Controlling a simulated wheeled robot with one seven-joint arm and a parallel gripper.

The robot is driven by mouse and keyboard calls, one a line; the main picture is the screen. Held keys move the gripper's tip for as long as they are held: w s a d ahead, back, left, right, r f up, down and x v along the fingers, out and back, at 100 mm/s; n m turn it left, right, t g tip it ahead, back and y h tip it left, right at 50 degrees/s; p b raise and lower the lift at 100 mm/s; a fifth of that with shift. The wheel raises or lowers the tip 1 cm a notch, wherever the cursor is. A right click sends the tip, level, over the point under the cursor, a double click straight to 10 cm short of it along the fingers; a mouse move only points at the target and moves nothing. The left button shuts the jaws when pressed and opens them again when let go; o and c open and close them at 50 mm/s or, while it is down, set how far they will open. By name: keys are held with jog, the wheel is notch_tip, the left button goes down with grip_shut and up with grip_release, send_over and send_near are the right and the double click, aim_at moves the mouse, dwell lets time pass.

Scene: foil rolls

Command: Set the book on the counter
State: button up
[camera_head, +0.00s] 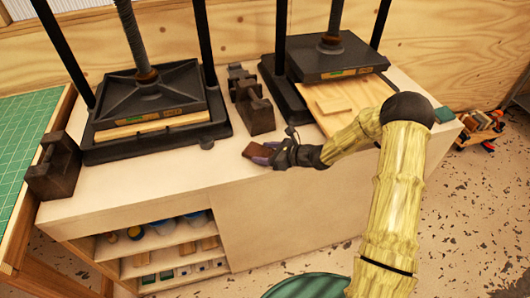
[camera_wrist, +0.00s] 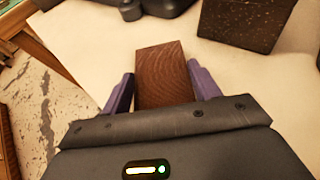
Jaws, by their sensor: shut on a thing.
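A small brown book (camera_head: 258,153) is held between the fingers of my gripper (camera_head: 267,153). In the wrist view the book (camera_wrist: 163,75) is a flat brown block between the two purple fingers of my gripper (camera_wrist: 163,88), which are shut on its sides. The counter (camera_head: 190,180) is a pale cabinet top beneath two black presses. The book is over the front middle of the counter. I cannot tell whether its underside touches the surface. The counter top also shows in the wrist view (camera_wrist: 225,70).
A left press (camera_head: 150,95) and a right press (camera_head: 330,58) stand on the counter. Dark iron weights (camera_head: 253,105) sit between them, and another (camera_head: 52,168) is at the left end. Wooden boards (camera_head: 335,105) lie under the right press. The counter's front strip is clear.

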jog(key=o, duration=1)
jog(key=shift+f, duration=0.15)
jog(key=shift+d, duration=0.15)
jog(key=b+v, duration=0.1)
jog(key=v, duration=1.1)
